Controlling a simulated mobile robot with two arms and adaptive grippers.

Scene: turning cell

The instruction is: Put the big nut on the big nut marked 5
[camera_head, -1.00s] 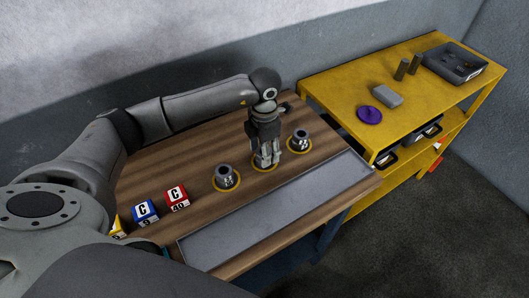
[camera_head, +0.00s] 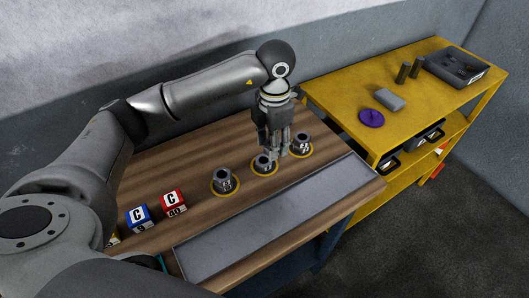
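Three dark grey nut-like pieces stand in yellow rings on the wooden table: a left one (camera_head: 223,181), a middle one (camera_head: 263,164) and a right one (camera_head: 301,144). Each has small white markings, too small to read surely, so I cannot tell which is marked 5. My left gripper (camera_head: 277,152) points down between the middle and right pieces, its fingers partly overlapping the middle one's right side. Whether it touches it, or holds anything, I cannot tell. My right gripper is not in view.
A blue block (camera_head: 138,218) and a red block (camera_head: 174,203) stand at the table's left. A bare grey strip (camera_head: 270,222) runs along the front. The yellow shelf unit (camera_head: 415,75) carries a purple disc (camera_head: 371,118), a grey block (camera_head: 390,99), two dark cylinders and a dark box (camera_head: 457,66).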

